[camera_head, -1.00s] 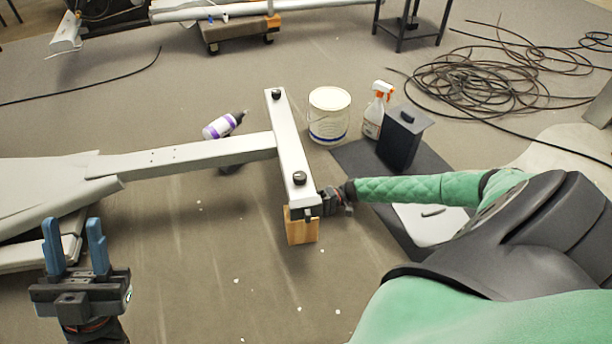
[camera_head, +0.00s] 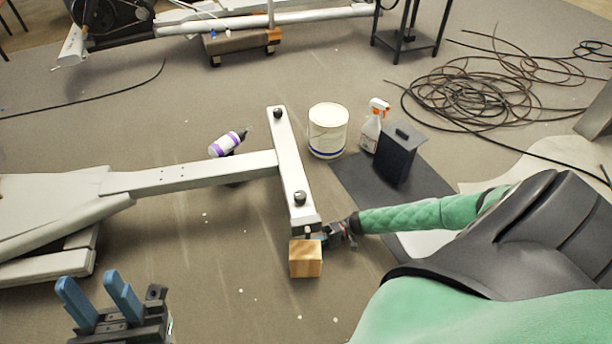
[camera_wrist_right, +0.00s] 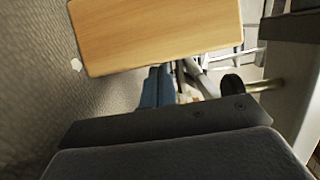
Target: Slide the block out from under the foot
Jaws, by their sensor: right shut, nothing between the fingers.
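The wooden block (camera_head: 305,262) stands on the floor at the near end of the white crossbar foot (camera_head: 290,165). Most of its top shows; I cannot tell whether its back edge is still under the foot. My right gripper (camera_head: 330,236) is beside the foot's end, just behind and right of the block, its fingertips partly hidden. In the right wrist view the block (camera_wrist_right: 155,35) fills the top, with the shut blue fingers (camera_wrist_right: 158,88) below it, holding nothing. My left gripper (camera_head: 98,292) is open and empty at the lower left.
A white bucket (camera_head: 328,130), a spray bottle (camera_head: 371,130) and a dark box (camera_head: 397,158) on a dark mat (camera_head: 357,175) stand right of the foot. A purple-labelled bottle (camera_head: 226,145) lies behind the beam. Coiled cable (camera_head: 480,90) is at far right. Floor in front of the block is clear.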

